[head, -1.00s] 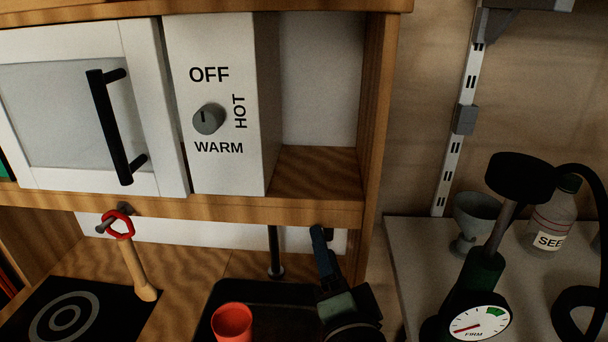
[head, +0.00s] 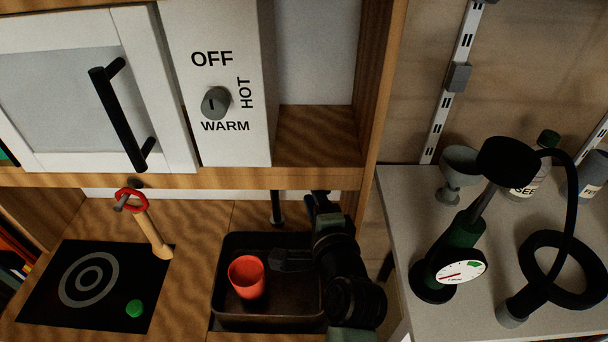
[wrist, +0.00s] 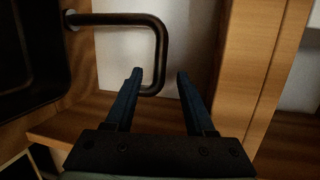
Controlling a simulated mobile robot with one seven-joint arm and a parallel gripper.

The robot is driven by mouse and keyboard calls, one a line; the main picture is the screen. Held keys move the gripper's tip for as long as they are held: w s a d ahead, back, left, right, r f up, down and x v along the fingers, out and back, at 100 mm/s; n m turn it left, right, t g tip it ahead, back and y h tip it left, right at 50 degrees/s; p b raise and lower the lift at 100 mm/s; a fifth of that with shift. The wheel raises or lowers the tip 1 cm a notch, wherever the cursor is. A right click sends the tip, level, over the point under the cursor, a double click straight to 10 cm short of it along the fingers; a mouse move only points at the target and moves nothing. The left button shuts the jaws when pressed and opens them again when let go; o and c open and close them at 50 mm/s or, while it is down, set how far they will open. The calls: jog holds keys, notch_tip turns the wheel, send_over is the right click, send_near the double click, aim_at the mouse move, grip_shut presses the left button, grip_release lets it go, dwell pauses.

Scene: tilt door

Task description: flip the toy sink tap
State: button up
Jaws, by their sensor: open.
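The toy sink tap is a black bent pipe (wrist: 118,19) in the wrist view. It rises from a round base at the upper left and its bent end reaches the gap between my fingertips. My gripper (wrist: 160,76) is open, its two blue fingers apart with nothing clamped. The left fingertip looks close to the pipe end; I cannot tell if they touch. In the head view only the tap's lower stem (head: 276,206) shows behind the sink; the shelf hides its top. My gripper (head: 318,199) is just right of it, partly hidden.
The black sink (head: 225,300) holds a red cup (head: 247,277). A wooden side panel (wrist: 245,70) stands right of my fingers. The shelf edge (head: 200,181) is above. A hob plate (head: 50,305), hanging wooden-handled tool (head: 150,232) and side table with pump (head: 465,225) are nearby.

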aim_at(304, 178)
jog(key=b+x, duration=0.1)
jog(key=x, duration=0.5)
jog(key=shift+w, duration=0.2)
grip_shut()
jog(key=shift+f, duration=0.1)
dwell(1.1)
